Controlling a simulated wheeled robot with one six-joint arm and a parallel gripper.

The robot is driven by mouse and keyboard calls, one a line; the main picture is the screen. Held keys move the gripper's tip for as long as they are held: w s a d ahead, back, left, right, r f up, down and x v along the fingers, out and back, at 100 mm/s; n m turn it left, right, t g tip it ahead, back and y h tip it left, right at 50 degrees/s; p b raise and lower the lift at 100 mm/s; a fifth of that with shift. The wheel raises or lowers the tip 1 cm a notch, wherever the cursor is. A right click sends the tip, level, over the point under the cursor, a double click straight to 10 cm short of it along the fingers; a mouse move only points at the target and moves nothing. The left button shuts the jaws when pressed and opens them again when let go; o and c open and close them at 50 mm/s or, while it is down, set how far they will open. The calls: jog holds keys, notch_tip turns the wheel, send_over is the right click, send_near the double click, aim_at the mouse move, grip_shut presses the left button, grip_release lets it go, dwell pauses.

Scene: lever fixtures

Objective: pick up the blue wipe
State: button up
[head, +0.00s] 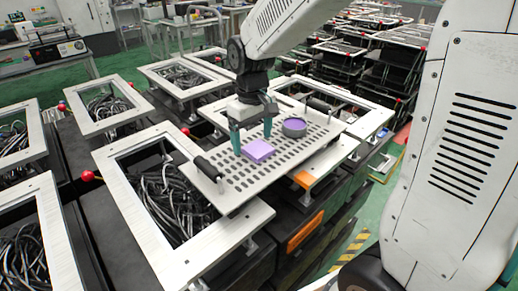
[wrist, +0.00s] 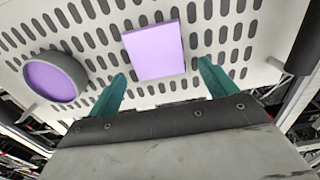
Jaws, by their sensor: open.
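A flat, square lavender pad (head: 258,151) lies on a light perforated tray (head: 228,194); it looks more purple than blue, and I see no plainly blue wipe. My gripper (head: 252,143) is open, pointing down over the tray at the pad. In the wrist view, the two teal fingers (wrist: 162,70) stand left and right of the pad's near part (wrist: 155,50), with a gap on each side. Nothing is between the fingers that they grip. I cannot tell how far the fingertips are above the tray.
A round grey dish (head: 294,128) with a purple inside stands on the tray, right of the pad in the head view; it also shows at left in the wrist view (wrist: 53,78). Black handles (head: 209,166) rise at the tray's ends. Metal frames with cables (head: 170,185) surround it.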

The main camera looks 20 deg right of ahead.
jog(key=shift+f, duration=0.5)
jog(key=c, duration=1.2)
jog(key=shift+o, duration=0.2)
jog(key=shift+r, duration=0.1)
jog(key=shift+r, duration=0.55)
jog(key=shift+s+r, duration=0.25)
jog(key=shift+r, duration=0.4)
jog(key=shift+s+r, duration=0.25)
jog(key=shift+r, duration=0.35)
jog(key=s+r, duration=0.1)
jog(key=s, duration=1.4)
jog(key=shift+d+r, duration=0.15)
